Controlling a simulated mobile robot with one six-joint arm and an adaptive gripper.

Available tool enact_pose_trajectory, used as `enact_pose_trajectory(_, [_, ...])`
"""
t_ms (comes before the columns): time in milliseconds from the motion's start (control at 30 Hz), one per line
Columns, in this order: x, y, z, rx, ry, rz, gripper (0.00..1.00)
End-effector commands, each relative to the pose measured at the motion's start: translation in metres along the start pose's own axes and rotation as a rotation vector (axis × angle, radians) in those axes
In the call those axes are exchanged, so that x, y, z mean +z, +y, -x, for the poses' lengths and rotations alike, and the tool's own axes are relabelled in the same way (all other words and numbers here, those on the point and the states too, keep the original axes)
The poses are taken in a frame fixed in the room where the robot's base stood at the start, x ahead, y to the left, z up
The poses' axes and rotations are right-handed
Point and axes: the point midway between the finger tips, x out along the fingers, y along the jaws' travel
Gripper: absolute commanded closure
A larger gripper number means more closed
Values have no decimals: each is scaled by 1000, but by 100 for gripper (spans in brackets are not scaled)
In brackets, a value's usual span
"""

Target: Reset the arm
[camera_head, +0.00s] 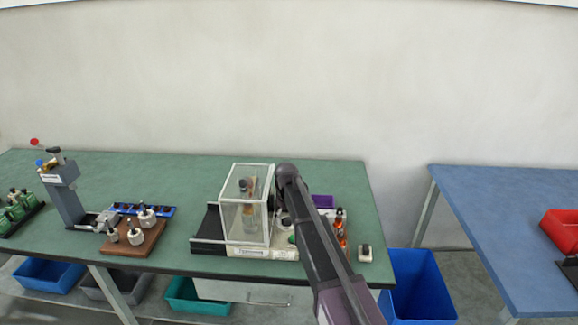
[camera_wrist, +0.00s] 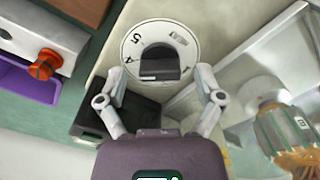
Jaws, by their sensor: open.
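My arm reaches from the lower right to the winding machine in the head view, and it hides my gripper there. In the wrist view my gripper (camera_wrist: 161,76) is open. Its two fingers are spread on either side of a white numbered dial (camera_wrist: 133,46) with a dark opening. I cannot tell whether they touch it. The machine's clear guard box (camera_head: 233,222) stands to the left of my arm. A copper and green armature shows through the guard in the wrist view (camera_wrist: 292,130).
A purple bin (camera_head: 323,201) and an orange knob (camera_wrist: 47,58) are close by. A press (camera_head: 65,195) and a brown block (camera_head: 135,241) with parts stand left on the green table (camera_head: 180,176). A blue table (camera_head: 500,190) is right, across a gap holding a blue bin (camera_head: 418,290).

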Motion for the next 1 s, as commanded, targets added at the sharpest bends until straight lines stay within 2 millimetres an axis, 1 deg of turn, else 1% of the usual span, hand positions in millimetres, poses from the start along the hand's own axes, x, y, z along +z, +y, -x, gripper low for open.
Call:
enact_pose_trajectory(167, [0, 0, 6, 0, 1, 0, 14])
enact_pose_trajectory(267, [0, 0, 13, 0, 1, 0, 14])
enact_pose_trajectory(700, [0, 0, 67, 0, 1, 0, 14])
enact_pose_trajectory(833, [0, 0, 78, 0, 1, 0, 14])
enact_pose_trajectory(1000, [0, 1, 86, 0, 1, -1, 14])
